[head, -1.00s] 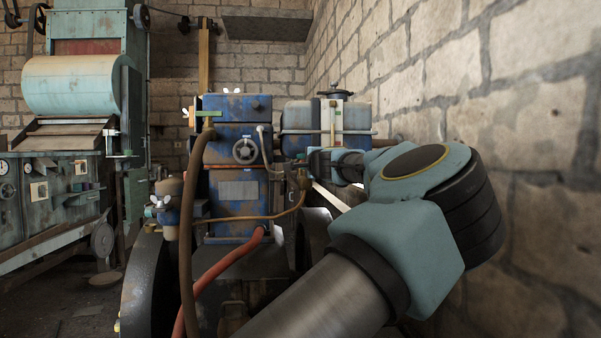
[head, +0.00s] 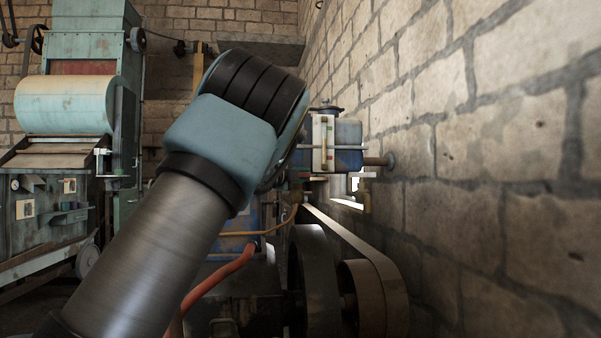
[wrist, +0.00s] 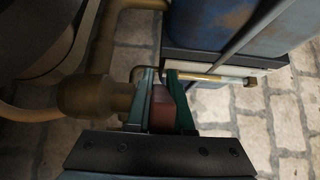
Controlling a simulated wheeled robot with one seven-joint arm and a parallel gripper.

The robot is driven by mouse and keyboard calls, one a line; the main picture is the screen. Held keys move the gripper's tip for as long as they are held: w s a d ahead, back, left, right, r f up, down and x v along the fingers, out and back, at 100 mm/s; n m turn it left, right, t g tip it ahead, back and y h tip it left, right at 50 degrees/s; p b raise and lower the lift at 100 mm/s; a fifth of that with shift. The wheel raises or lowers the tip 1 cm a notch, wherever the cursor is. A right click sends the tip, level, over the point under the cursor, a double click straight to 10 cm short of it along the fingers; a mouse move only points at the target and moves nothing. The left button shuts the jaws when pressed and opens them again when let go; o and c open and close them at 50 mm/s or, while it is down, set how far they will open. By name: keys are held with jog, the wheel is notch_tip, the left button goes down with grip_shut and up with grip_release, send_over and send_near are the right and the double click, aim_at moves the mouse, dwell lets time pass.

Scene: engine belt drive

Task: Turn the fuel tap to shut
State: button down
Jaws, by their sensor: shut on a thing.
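In the wrist view, my gripper (wrist: 158,76) has its two teal fingers closed around a small reddish-brown piece (wrist: 162,108), which looks like the handle of the fuel tap. The brass tap body (wrist: 95,97) lies just left of the fingers, with a pipe joining it. Part of the handle is hidden by the fingers and my gripper's dark palm. How far the tap is turned cannot be told. In the head view, my arm's elbow covers the tap and my gripper.
The blue fuel tank (head: 348,134) stands against the stone wall (head: 470,140); it also shows in the wrist view (wrist: 215,30). A brass-coloured rod (wrist: 215,78) runs close right of my fingers. A belt (head: 365,255) and a red hose (head: 215,283) lie below.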

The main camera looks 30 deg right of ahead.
jog(key=shift+s+d+m+g+h+p, duration=0.15)
jog(key=shift+m+g+h+p, duration=0.3)
jog(key=shift+m+g, duration=0.6)
jog(key=shift+s+m+g+h+p, duration=0.35)
jog(key=shift+m+g+p, duration=0.2)
jog(key=shift+g, duration=0.85)
jog(key=shift+s+d+m+g+h+p, duration=0.15)
jog(key=shift+m+g+h+p, duration=0.3)
jog(key=shift+m+g, duration=0.65)
jog(key=shift+a+g, duration=0.1)
jog(key=shift+g, duration=0.25)
jog(key=c, duration=0.8)
grip_release()
jog(key=a+b, duration=0.1)
jog(key=a, duration=0.9)
jog(key=shift+s+a, duration=0.35)
jog(key=shift+s, duration=0.05)
